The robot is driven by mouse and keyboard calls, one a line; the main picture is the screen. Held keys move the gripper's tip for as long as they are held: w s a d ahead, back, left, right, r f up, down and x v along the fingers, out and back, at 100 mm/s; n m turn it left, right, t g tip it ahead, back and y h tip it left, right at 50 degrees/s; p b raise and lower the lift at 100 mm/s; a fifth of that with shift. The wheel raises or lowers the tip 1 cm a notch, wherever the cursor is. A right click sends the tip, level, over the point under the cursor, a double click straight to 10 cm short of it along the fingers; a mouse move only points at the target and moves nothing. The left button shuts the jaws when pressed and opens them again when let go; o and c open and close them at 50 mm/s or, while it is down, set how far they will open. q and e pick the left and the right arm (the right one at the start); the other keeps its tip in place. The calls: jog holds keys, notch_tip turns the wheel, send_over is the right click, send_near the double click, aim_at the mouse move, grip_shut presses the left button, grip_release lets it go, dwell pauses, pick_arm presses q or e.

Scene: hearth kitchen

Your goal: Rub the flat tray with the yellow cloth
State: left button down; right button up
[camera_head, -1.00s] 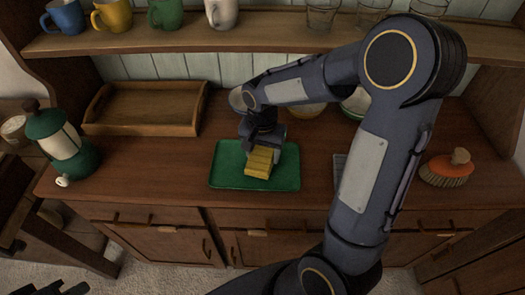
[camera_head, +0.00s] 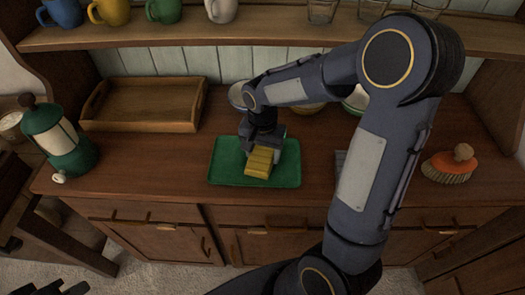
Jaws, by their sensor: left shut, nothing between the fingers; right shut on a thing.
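The flat green tray (camera_head: 228,164) lies on the wooden counter in the middle of the head view. The yellow cloth (camera_head: 260,162), a folded block, is over the tray's right half and looks to be on its surface. My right gripper (camera_head: 262,146) is shut on the cloth from above, and its fingertips are partly hidden. My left gripper (camera_head: 65,286) is at the bottom left corner, far from the tray. It is shut and empty, and only its dark tip shows.
A wooden tray (camera_head: 145,105) with raised sides stands back left. An orange brush (camera_head: 449,166) is at the right. Bowls stand behind my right arm. Mugs (camera_head: 110,10) and glasses line the shelf (camera_head: 270,33) above.

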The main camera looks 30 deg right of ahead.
aim_at(263, 154)
jog(key=shift+w+a, duration=0.5)
jog(key=shift+a, duration=0.2)
jog(key=shift+w+a, duration=0.45)
jog(key=shift+a, duration=0.35)
jog(key=shift+f, duration=0.15)
jog(key=shift+s+d+f, duration=0.15)
jog(key=shift+s+d, duration=0.4)
jog(key=shift+d, duration=0.2)
jog(key=shift+s+d+f, duration=0.1)
jog(key=shift+s+d, duration=0.45)
jog(key=shift+d, duration=0.2)
jog(key=shift+d+r+p, duration=0.15)
jog(key=shift+r+p, duration=0.2)
jog(key=shift+r, duration=0.35)
jog(key=shift+w+r+p, duration=0.15)
jog(key=shift+r+p, duration=1.7)
jog(key=shift+r, duration=0.6)
